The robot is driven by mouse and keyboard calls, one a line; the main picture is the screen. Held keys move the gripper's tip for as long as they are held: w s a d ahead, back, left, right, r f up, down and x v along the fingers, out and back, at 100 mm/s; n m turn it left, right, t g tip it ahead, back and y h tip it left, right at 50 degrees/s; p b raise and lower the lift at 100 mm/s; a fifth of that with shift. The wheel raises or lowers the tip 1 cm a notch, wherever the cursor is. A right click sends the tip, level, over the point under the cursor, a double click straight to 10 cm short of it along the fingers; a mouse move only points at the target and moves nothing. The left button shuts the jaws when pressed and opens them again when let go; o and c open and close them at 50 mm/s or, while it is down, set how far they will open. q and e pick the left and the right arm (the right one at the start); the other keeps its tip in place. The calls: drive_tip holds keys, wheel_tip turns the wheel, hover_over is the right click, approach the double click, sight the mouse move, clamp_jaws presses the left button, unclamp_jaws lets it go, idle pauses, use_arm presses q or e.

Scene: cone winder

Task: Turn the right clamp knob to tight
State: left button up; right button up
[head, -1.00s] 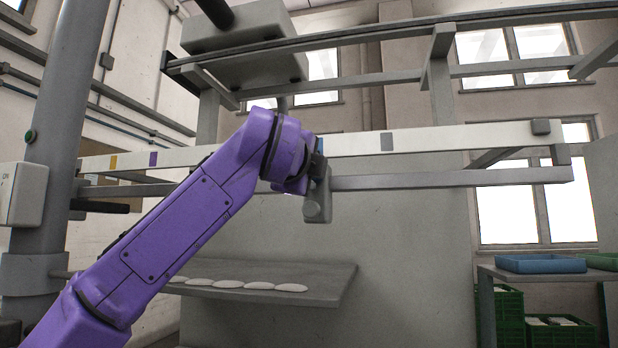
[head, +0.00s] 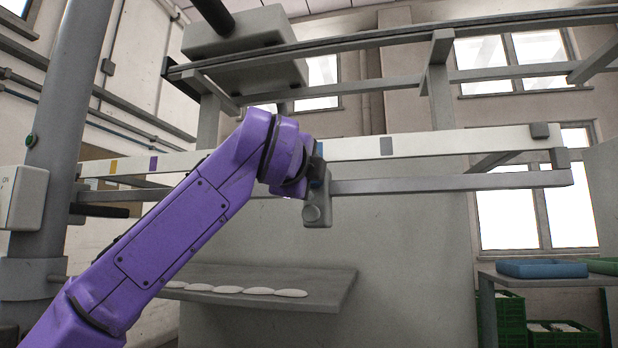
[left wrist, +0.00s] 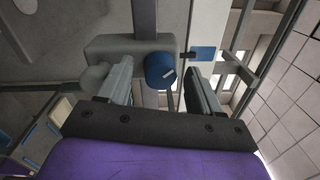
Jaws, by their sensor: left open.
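A grey clamp (head: 319,211) sits on the lower rail (head: 450,183) in the middle of the head view, just beyond my left wrist. Its round blue knob (left wrist: 160,70) with a short white mark shows in the left wrist view, in front of the grey clamp body (left wrist: 112,48). The white mark lies nearly level, slightly tilted. My left gripper (left wrist: 159,68) is open, with one finger on each side of the knob. A gap shows between the right finger and the knob; I cannot tell if either finger touches. In the head view my wrist hides most of the knob. My right gripper is out of view.
A white scale bar (head: 440,143) with coloured patches runs above the lower rail. A grey shelf (head: 325,291) with several flat pale pieces is below. A blue tray (head: 540,268) stands on a table at the right. A thick post (head: 62,130) stands at the left.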

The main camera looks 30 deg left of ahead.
use_arm(q)
drive_tip(key=b+v, duration=0.2)
drive_tip(key=v, duration=0.7)
drive_tip(key=shift+s+b, duration=0.35)
drive_tip(key=shift+s, duration=0.05)
drive_tip(key=shift+d+f, duration=0.1)
